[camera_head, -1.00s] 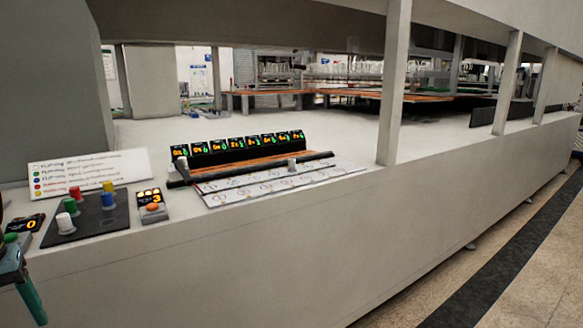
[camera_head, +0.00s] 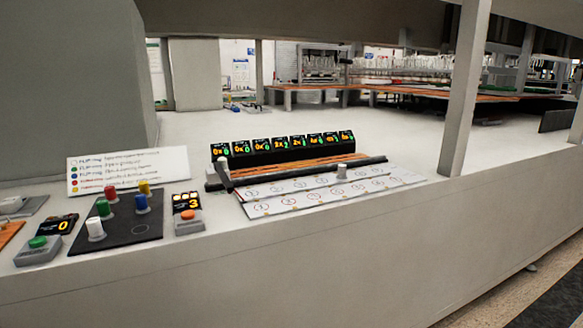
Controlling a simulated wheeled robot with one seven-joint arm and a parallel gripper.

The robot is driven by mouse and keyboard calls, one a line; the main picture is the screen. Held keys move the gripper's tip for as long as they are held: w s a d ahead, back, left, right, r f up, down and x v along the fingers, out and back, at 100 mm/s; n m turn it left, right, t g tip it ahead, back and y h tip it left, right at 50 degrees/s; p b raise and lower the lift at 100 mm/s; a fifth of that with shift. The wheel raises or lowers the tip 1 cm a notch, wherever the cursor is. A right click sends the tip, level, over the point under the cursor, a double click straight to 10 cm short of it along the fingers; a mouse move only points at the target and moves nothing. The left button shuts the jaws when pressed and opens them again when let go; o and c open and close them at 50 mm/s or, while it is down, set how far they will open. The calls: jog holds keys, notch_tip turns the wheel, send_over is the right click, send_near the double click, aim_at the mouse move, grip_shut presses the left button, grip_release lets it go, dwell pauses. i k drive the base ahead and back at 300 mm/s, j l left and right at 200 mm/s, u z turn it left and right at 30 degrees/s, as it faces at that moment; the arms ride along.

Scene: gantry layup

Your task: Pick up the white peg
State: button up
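A white peg (camera_head: 95,229) stands upright at the near left corner of a dark board (camera_head: 135,229) on the pale ledge. A green peg (camera_head: 104,208), a red peg (camera_head: 111,194), a yellow peg (camera_head: 144,187) and a blue peg (camera_head: 142,203) stand on the same board. An empty ring mark shows at the board's near right. My gripper is not in view.
A green-button box (camera_head: 38,250) and a small display (camera_head: 60,228) sit left of the board, an orange-button box (camera_head: 188,218) right of it. A sign (camera_head: 128,170) stands behind. Further right are a row of displays (camera_head: 282,148), a numbered sheet (camera_head: 300,198) and a post (camera_head: 464,90).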

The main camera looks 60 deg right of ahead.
aim_at(341, 168)
jog(key=k+l+u, duration=0.35)
jog(key=l+u, duration=0.15)
jog(key=k+l+u, duration=0.45)
jog(key=k+l, duration=0.3)
jog(key=k, duration=0.15)
jog(key=k+l+u, duration=0.15)
jog(key=k, duration=0.3)
jog(key=k+l, duration=0.35)
jog(key=k+l+u, duration=0.1)
jog(key=k+l, duration=0.15)
jog(key=k, duration=0.35)
jog(key=k+l+u, duration=0.1)
jog(key=k, duration=0.35)
